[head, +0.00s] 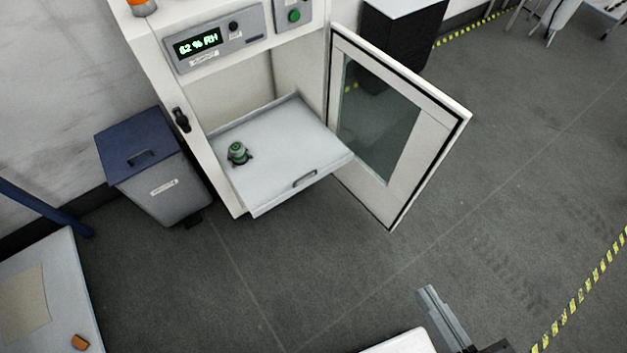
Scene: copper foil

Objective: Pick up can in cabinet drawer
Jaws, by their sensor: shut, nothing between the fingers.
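The can (237,152) is small and green with a dark base. It stands upright on the left part of the white cabinet drawer (290,150). The drawer is pulled out of the white cabinet (265,90) and has a grey handle at its front edge. My gripper (430,292) is at the bottom right of the head view, over the floor. It is shut and empty, well apart from the can and the drawer.
The cabinet's glazed door (452,145) stands wide open right of the drawer. A grey bin (165,190) with a blue lid stands at the left. A light table (75,285) fills the lower left corner. The floor before the drawer is clear.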

